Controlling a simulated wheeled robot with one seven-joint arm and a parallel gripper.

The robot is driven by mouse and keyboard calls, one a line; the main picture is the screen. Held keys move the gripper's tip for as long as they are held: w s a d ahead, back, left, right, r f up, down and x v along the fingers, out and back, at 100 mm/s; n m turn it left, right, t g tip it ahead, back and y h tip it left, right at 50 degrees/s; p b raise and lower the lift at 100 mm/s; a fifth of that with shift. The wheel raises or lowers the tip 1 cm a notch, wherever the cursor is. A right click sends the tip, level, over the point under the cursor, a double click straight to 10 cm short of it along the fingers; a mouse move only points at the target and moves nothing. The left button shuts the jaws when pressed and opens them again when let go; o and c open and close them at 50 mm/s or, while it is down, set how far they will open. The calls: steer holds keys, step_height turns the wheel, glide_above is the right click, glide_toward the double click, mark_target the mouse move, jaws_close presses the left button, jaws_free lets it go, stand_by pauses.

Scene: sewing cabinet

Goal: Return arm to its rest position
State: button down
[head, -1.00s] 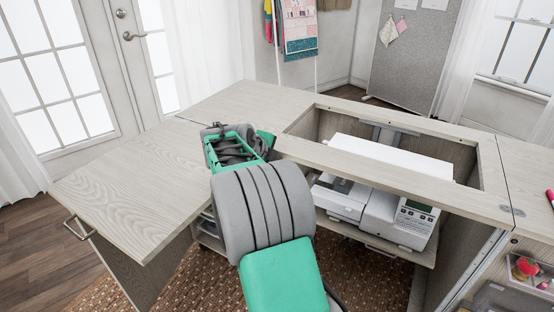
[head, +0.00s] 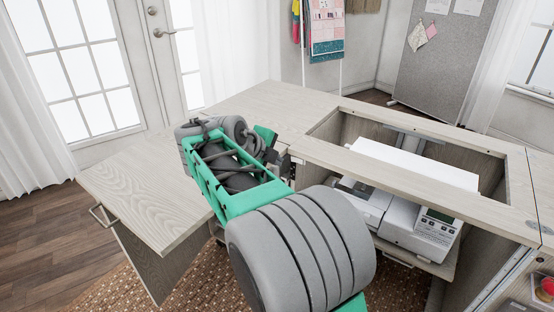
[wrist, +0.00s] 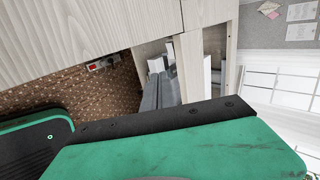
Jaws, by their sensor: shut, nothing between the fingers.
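My arm is folded in the lower middle of the head view, with grey rounded links and a green frame. My gripper (head: 282,161) is the small dark end by the cabinet's front rail, partly hidden by my arm. It looks shut, with nothing seen in it. I cannot tell how much space lies between it and the wood. In the wrist view, green and black parts of my arm fill the lower part.
The pale wooden sewing cabinet (head: 135,195) has a leaf on the left and an opening holding a white sewing machine (head: 412,222). A metal handle (head: 103,216) sticks out at the left. A patterned rug (head: 195,285) lies below. Bare floor (head: 60,255) shows at left.

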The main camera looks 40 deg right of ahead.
steer(key=a+r+n+t+y+p, duration=0.2)
steer(key=a+r+n+y+p, duration=0.2)
steer(key=a+r+n+p, duration=0.85)
steer(key=s+a+r+n+y+p, duration=0.1)
steer(key=s+a+n+y+p, duration=0.1)
steer(key=s+a+n+p, duration=0.3)
steer(key=s+a+r+n+g+y+p, duration=0.1)
steer(key=s+a+n+y+p, duration=0.2)
steer(key=a+n, duration=1)
steer(key=s+n+p, duration=0.2)
steer(key=s+p, duration=0.1)
steer(key=p, duration=0.2)
steer(key=shift+s+a+r+n, duration=0.2)
steer(key=shift+s+r+n, duration=0.05)
steer(key=shift+r+n, duration=0.1)
